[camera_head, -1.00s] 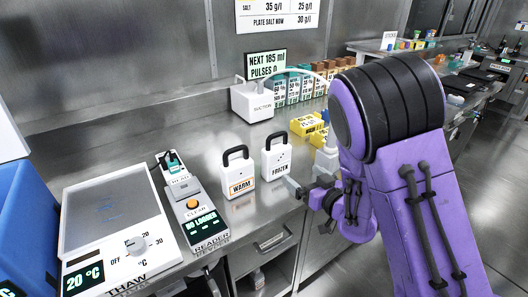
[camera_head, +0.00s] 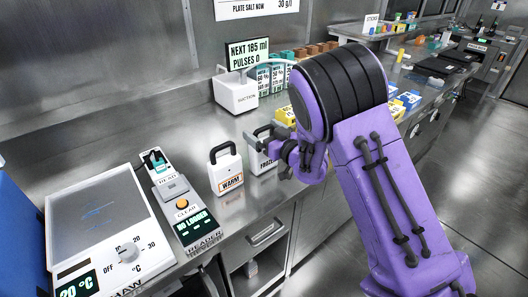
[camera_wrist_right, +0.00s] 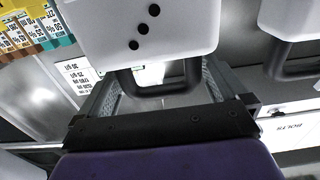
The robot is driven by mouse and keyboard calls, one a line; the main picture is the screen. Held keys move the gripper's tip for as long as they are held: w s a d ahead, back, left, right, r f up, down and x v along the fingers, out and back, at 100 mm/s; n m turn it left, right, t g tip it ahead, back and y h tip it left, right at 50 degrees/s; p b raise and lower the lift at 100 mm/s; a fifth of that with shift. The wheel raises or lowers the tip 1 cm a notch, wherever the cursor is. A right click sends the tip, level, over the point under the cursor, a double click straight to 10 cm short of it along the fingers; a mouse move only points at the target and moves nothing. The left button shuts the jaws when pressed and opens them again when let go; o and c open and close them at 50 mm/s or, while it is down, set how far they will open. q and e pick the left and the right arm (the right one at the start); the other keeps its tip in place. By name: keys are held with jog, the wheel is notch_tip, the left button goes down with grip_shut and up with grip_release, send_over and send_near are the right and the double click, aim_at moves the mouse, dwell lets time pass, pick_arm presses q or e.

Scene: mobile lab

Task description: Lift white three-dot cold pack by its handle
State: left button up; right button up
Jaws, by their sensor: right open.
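The white three-dot cold pack, labelled FROZEN, (camera_head: 259,163) stands on the steel counter, partly hidden by my right gripper (camera_head: 264,136). In the right wrist view its white body with three black dots (camera_wrist_right: 140,28) fills the top middle. Its black handle (camera_wrist_right: 158,88) lies between the two open fingers of my right gripper (camera_wrist_right: 163,84). I cannot tell whether either finger touches the handle. My left gripper is not in view.
The white WARM pack (camera_head: 226,172) with a black handle stands just left of the cold pack. Further left are the logger reader (camera_head: 187,222) and the thaw plate (camera_head: 100,215). The suction box (camera_head: 235,93) and yellow boxes (camera_head: 286,115) stand behind.

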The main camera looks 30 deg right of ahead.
jog(key=shift+c, duration=0.3)
jog(key=c, duration=1.4)
